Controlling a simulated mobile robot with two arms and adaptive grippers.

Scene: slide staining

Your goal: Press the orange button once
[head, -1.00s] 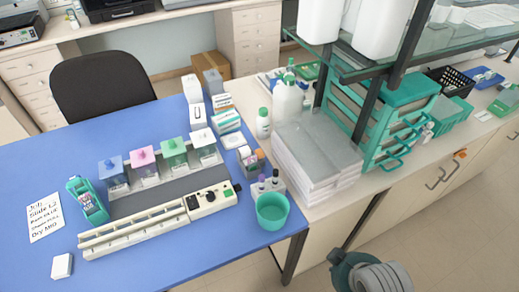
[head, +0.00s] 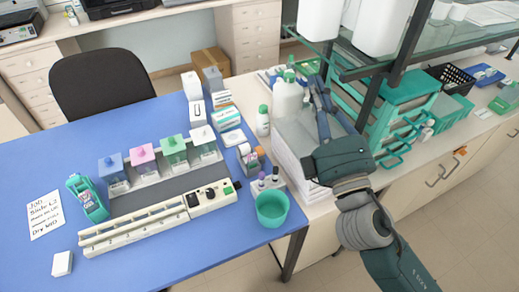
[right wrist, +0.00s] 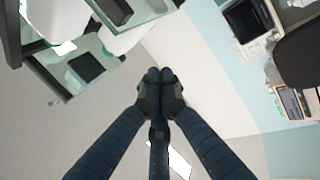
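The white staining device (head: 150,222) lies on the blue table. Its control panel (head: 207,199) at the right end has dark knobs and a green patch (head: 228,188). I cannot make out an orange button on it at this size. My right gripper (head: 318,86) is raised in front of the paper stack, to the right of the device and well apart from it. In the right wrist view its fingers (right wrist: 159,77) meet at the tips with nothing between them. My left gripper is not in view.
A teal cup (head: 272,211) stands at the table's right corner, near the panel. Lidded staining jars (head: 174,150) stand behind the device. White bottles (head: 288,99), a paper stack (head: 295,140) and shelving (head: 384,95) crowd the right side. The table's front is mostly clear.

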